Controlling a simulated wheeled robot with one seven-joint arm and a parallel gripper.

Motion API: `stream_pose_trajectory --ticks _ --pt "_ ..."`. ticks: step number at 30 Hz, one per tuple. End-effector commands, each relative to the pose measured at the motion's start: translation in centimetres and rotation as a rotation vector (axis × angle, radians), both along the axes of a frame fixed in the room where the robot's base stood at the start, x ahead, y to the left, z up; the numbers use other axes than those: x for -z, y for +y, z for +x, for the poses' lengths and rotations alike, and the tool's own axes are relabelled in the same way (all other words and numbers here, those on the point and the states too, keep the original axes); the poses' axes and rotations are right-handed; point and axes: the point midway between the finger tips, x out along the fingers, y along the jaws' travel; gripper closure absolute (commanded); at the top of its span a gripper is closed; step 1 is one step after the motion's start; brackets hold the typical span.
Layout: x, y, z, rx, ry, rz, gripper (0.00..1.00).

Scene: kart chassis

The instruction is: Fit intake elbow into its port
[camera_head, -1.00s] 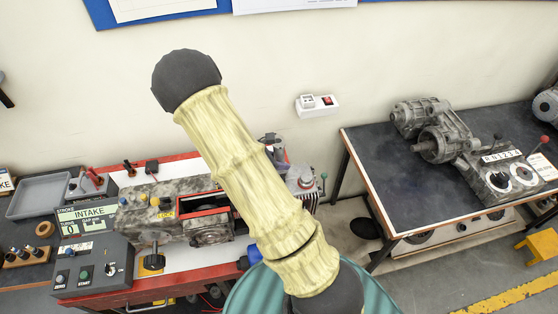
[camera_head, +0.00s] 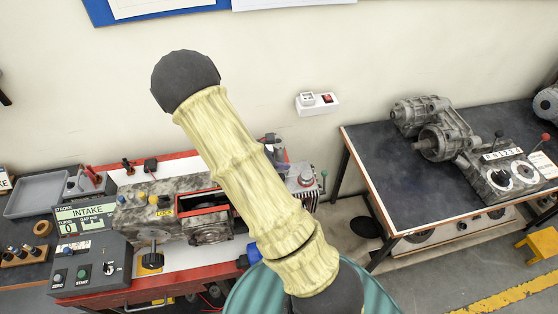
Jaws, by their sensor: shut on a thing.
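My pale yellow arm link with dark joints crosses the middle of the view and hides much of the bench behind it. My gripper is not visible; it may be behind this link. I cannot make out the intake elbow or its port. A mottled grey machine block (camera_head: 150,198) with a red-framed opening (camera_head: 202,201) and a yellow LOCK label sits on the red and white bench. Small grey and dark parts (camera_head: 304,178) show just right of my arm; some are too small to identify.
A grey tray (camera_head: 40,194) lies at the far left. A dark-topped table (camera_head: 395,185) at right carries a grey motor assembly (camera_head: 435,135) and a box with dials (camera_head: 500,178). Floor shows between bench and table. A yellow stool (camera_head: 540,243) stands at far right.

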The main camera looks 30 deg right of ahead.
Motion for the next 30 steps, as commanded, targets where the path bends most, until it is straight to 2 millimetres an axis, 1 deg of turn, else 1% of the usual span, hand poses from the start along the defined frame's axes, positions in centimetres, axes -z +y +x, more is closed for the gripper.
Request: stream_pose_trajectory --ticks 7,8,9,11,12,20,23,26,30 --pt "0.3 0.1 0.0 -0.002 -0.001 -0.001 1.0" --pt "0.3 0.1 0.1 -0.002 -0.001 -0.001 0.69" --pt "0.3 0.1 0.1 -0.002 -0.001 -0.001 0.61" --pt "0.3 0.1 0.0 -0.002 -0.001 -0.001 0.5" --pt "0.3 0.1 0.0 -0.002 -0.001 -0.001 0.46" --pt "0.3 0.0 0.0 0.0 0.0 0.001 0.46" --pt "0.1 0.3 0.0 -0.001 -0.002 0.001 0.46" --pt "-0.5 1.0 0.1 -0.002 -0.003 0.001 0.46" --pt "-1.8 2.7 0.1 -0.002 -0.006 0.002 0.46"
